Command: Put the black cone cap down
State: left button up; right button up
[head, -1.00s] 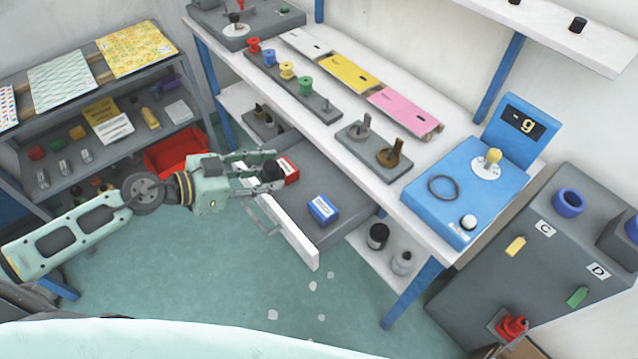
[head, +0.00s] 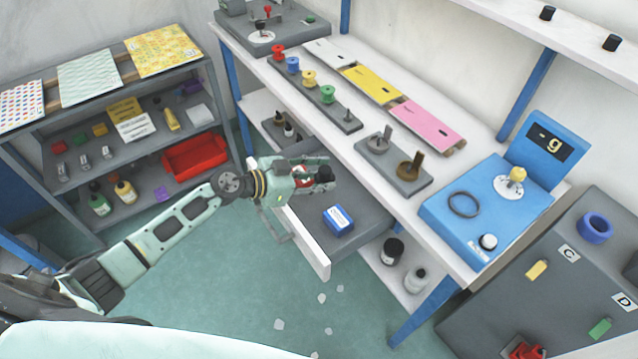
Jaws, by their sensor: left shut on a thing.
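The black cone cap (head: 324,174) is between the fingertips of my left gripper (head: 318,172). The gripper is shut on it, over the back part of the open drawer and close to the workbench's front edge. The fingers hide part of the cap. My right gripper does not show in the head view.
The open drawer (head: 362,224) holds a blue box (head: 338,220) and a red box (head: 303,182), partly hidden by my gripper. The white workbench (head: 352,146) carries spools, cards, dark stands (head: 410,168) and a blue scale (head: 470,205). A red bin (head: 196,157) sits on the left shelf.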

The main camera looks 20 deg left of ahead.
pick_arm(q)
jog(key=shift+f, duration=1)
jog(key=shift+f, duration=0.2)
jog(key=shift+f, duration=0.4)
jog(key=o, duration=0.8)
jog(key=shift+s+f, duration=0.1)
jog(key=shift+s, duration=0.05)
jog(key=shift+o, duration=0.7)
jog(key=shift+s+f, duration=0.1)
jog(key=shift+r, duration=0.45)
jog(key=v, duration=1.1)
jog(key=shift+r, duration=0.25)
jog(key=shift+s+a+r, duration=0.1)
jog(key=shift+a+r, duration=0.2)
jog(key=shift+r, duration=0.05)
